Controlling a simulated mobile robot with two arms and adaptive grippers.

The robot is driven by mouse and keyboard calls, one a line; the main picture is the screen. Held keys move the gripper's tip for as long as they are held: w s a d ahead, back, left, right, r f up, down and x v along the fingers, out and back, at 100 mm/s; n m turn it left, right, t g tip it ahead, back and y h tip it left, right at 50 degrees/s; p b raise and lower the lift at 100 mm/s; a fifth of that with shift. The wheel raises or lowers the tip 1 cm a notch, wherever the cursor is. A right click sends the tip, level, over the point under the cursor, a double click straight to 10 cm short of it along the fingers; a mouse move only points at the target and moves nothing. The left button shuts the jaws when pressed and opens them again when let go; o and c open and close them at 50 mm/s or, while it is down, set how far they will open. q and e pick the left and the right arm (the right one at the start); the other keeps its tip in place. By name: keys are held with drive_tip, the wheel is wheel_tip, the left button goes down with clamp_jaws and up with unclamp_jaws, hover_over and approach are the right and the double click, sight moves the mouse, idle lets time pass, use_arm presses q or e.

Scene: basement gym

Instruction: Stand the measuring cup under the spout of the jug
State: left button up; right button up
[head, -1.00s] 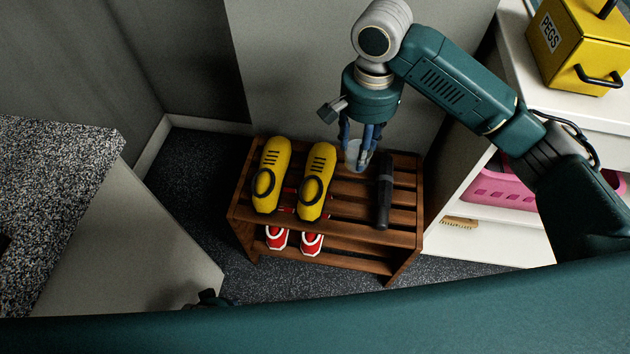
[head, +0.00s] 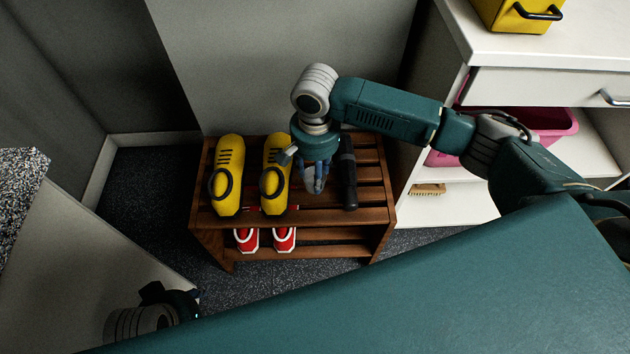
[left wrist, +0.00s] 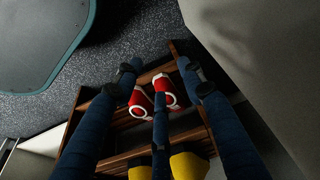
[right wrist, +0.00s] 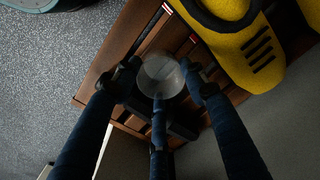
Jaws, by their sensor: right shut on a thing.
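The measuring cup is a small clear beaker (right wrist: 162,76) between the fingers of my right gripper (right wrist: 160,84) in the right wrist view. That gripper is shut on it. In the head view my right gripper (head: 315,178) points down above a slatted wooden rack, between a yellow shoe and a dark cylinder; the cup is hard to make out there. My left gripper (head: 182,300) is low at the left, partly cut off by my own body. In the left wrist view its fingers (left wrist: 160,78) are spread and empty, facing the rack. No jug or spout is visible.
The wooden rack (head: 375,216) bears yellow shoes (head: 229,165), a dark cylinder (head: 348,175) and red shoes (head: 284,238) on its lower shelf. A white cabinet (head: 555,88) with a pink basket (head: 548,120) and a yellow box (head: 510,12) stands right. A pale panel (head: 60,250) stands left.

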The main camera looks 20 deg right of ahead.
drive_tip(key=shift+f+b, duration=0.4)
drive_tip(key=shift+f, duration=1.25)
use_arm(q)
drive_tip(key=v, duration=0.3)
drive_tip(key=shift+r, duration=0.4)
drive_tip(key=shift+f, duration=0.5)
use_arm(e)
drive_tip(key=o, duration=1)
drive_tip(key=shift+f, duration=0.1)
